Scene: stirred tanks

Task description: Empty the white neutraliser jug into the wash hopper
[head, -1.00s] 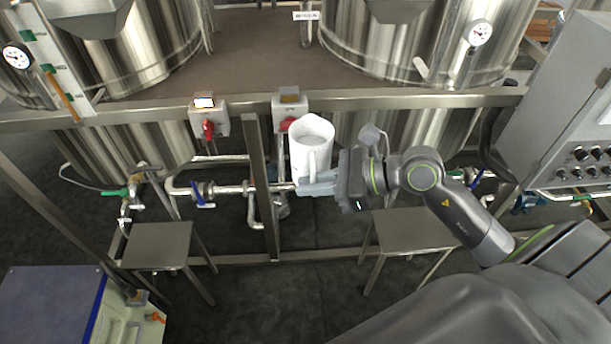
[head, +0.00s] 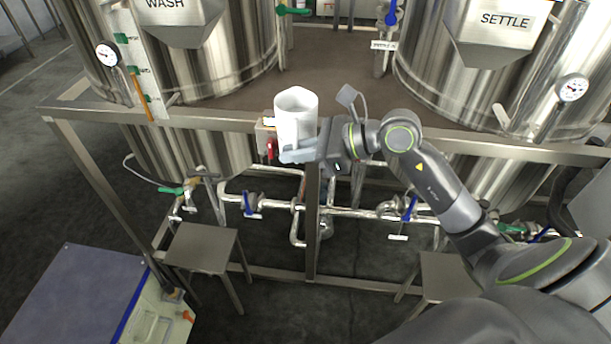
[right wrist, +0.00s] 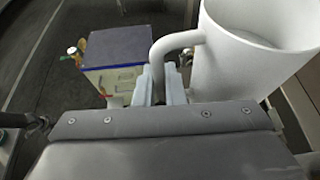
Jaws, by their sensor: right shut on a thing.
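The white jug (head: 296,118) is upright in my right gripper (head: 298,155), in front of the tank platform's edge. In the right wrist view the gripper (right wrist: 160,88) is shut on the jug's handle, with the jug's body (right wrist: 245,60) to the right. The jug's contents cannot be made out. The wash hopper (head: 178,18) is a steel funnel-like box labelled WASH on the left tank, up and left of the jug. A second hopper (head: 495,35) labelled SETTLE is on the right tank. My left gripper is not in view.
The platform rail (head: 430,140) runs across in front of the tanks. A level gauge (head: 135,75) and dial (head: 107,54) stand left of the wash hopper. Pipes and blue-handled valves lie below. Steel stools (head: 203,245) and a blue-topped cabinet (head: 75,290) stand on the floor.

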